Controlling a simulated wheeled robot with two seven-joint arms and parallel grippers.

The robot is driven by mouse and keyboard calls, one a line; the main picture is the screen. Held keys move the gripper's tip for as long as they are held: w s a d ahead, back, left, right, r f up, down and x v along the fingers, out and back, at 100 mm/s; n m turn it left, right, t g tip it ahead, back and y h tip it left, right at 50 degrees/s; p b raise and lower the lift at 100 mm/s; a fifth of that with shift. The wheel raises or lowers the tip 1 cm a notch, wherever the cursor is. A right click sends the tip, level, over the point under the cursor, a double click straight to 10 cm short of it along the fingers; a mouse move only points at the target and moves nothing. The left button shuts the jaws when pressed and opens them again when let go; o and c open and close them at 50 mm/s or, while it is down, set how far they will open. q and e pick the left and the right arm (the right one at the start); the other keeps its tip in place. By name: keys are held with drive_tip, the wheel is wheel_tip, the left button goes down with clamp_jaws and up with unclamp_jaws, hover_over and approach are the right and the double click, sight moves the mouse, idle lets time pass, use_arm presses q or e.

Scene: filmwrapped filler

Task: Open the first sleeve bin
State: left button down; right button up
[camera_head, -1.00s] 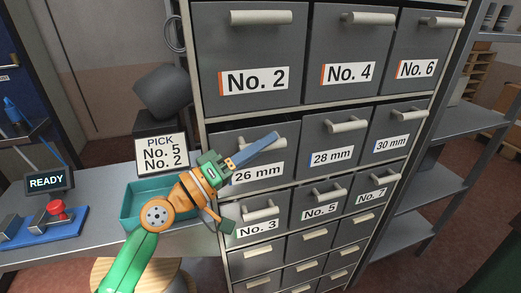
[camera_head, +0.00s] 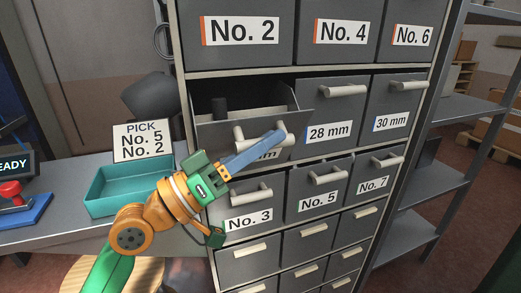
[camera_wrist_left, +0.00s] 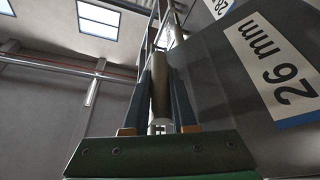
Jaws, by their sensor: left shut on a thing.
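The 26 mm bin (camera_head: 215,140) is a dark grey drawer in the second row at the left of the cabinet. It is pulled part way out, and dark cylindrical contents show inside at its left. My left gripper (camera_head: 277,138) is shut on the bin's pale bar handle (camera_head: 243,141), near its right end. The arm covers part of the bin's label. In the left wrist view the handle (camera_wrist_left: 161,90) stands between my two blue-grey fingers (camera_wrist_left: 161,100), and the 26 mm label (camera_wrist_left: 275,65) is at the right. My right gripper is not in view.
The 28 mm bin (camera_head: 330,113) and 30 mm bin (camera_head: 393,104) beside it are shut. Bins No. 3 (camera_head: 249,214) and No. 5 (camera_head: 317,198) below are shut. A teal tray (camera_head: 105,208) and a sign reading PICK No. 5, No. 2 (camera_head: 142,141) are on the bench at the left.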

use_arm(q)
drive_tip(key=shift+s+d+f+m+g+h+b, duration=0.15)
drive_tip(key=shift+s+f+m+g+h+b, duration=0.2)
drive_tip(key=shift+f+m+b, duration=0.35)
drive_tip(key=shift+r, duration=0.2)
drive_tip(key=c, duration=1)
unclamp_jaws()
drive_tip(key=shift+s, duration=0.1)
drive_tip(key=b+v, duration=0.3)
drive_tip(key=v, duration=0.4)
drive_tip(key=shift+b, duration=0.3)
